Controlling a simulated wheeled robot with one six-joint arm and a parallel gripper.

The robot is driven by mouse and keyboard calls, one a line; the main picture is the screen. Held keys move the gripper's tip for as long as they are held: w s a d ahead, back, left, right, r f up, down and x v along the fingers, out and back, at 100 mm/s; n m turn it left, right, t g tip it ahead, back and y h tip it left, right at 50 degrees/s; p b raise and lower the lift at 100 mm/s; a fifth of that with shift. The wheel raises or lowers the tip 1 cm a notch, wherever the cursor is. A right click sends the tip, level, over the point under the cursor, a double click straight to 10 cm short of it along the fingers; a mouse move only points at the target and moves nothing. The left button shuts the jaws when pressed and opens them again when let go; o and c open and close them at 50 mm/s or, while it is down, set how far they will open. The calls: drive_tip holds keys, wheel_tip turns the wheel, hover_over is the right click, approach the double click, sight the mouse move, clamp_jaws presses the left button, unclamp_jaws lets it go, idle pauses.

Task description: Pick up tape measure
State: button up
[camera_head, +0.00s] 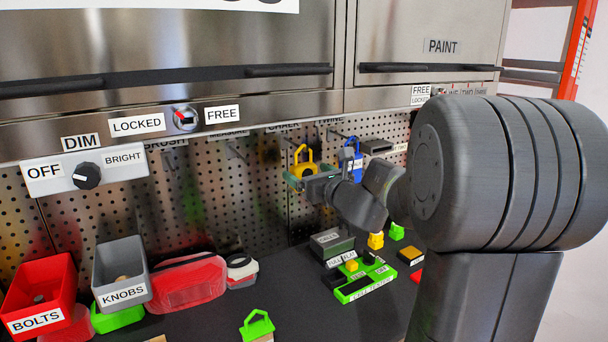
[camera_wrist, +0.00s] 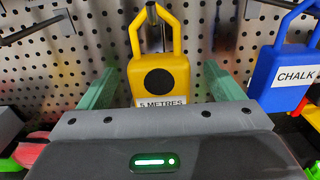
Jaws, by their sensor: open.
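The tape measure (camera_wrist: 159,78) is yellow with a black round centre and a "5 METRES" label. It hangs by its loop handle from a hook on the pegboard. In the head view the tape measure (camera_head: 302,161) shows partly, with my gripper in front of its lower part. My gripper (camera_wrist: 160,85) is open, with its green fingers to the left and right of the tape measure's body. A gap shows on each side in the wrist view. In the head view my gripper (camera_head: 309,178) is at the pegboard.
A blue chalk holder (camera_wrist: 285,75) hangs close on the right, also in the head view (camera_head: 353,160). A steel pegboard (camera_head: 210,190) stands behind. Below are a green cell tester (camera_head: 366,284), a red bin (camera_head: 40,290) and a grey bin (camera_head: 121,270).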

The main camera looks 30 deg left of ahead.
sight(300, 167)
drive_tip(key=shift+p+x, duration=0.55)
drive_tip(key=shift+x, duration=1.75)
drive_tip(key=shift+r, duration=0.1)
drive_tip(key=c, duration=1.2)
